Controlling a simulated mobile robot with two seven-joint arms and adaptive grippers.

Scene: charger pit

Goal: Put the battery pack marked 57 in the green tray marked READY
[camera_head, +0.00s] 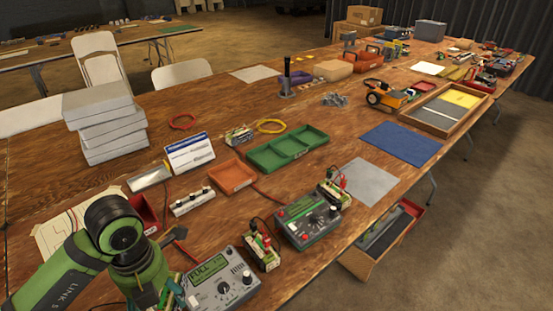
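The green tray (262,158) lies mid-table, divided and empty; no READY marking is readable. One battery pack (262,255) stands beside a grey charger (238,291) whose display reads FULL, with dark clips on its top. I cannot read the number 57 on any pack. My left arm enters at bottom left; its gripper is mostly hidden by the wrist. My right gripper is out of view.
An orange-red tray (222,173) lies left of the green tray. A white power strip (192,201), a sign card (189,153) and stacked grey boxes (105,125) stand to the left. A grey mat (366,181) and blue mat (400,145) lie clear at right.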

